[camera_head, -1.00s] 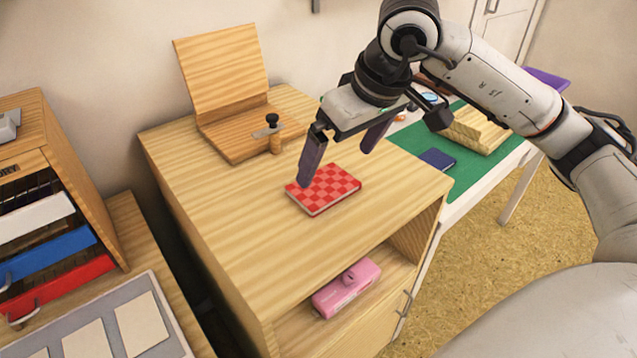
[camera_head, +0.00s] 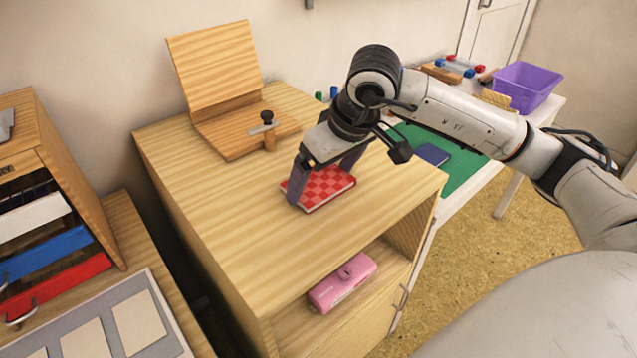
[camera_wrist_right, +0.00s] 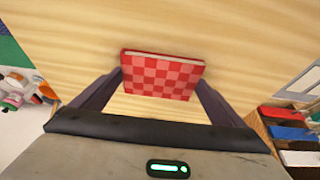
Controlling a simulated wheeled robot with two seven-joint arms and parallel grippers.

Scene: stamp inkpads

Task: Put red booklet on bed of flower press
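The red checkered booklet (camera_head: 326,188) lies flat on the wooden cabinet top. My right gripper (camera_head: 322,189) is low over it, pointing down, with one finger at its left edge and the other behind it. In the right wrist view the booklet (camera_wrist_right: 162,76) sits between the spread fingertips of the right gripper (camera_wrist_right: 160,88); whether they touch it I cannot tell. The flower press has a flat wooden bed (camera_head: 230,138), bare on top, with a raised board (camera_head: 215,62) behind and a black-knobbed clamp (camera_head: 267,124) at its front right. My left gripper is not in view.
A pink object (camera_head: 342,283) sits on the shelf below the cabinet top. A green mat (camera_head: 470,172) with a dark blue booklet (camera_head: 432,154) and a purple bin (camera_head: 527,86) are at the right. Cabinet top (camera_head: 215,210) left of the booklet is clear.

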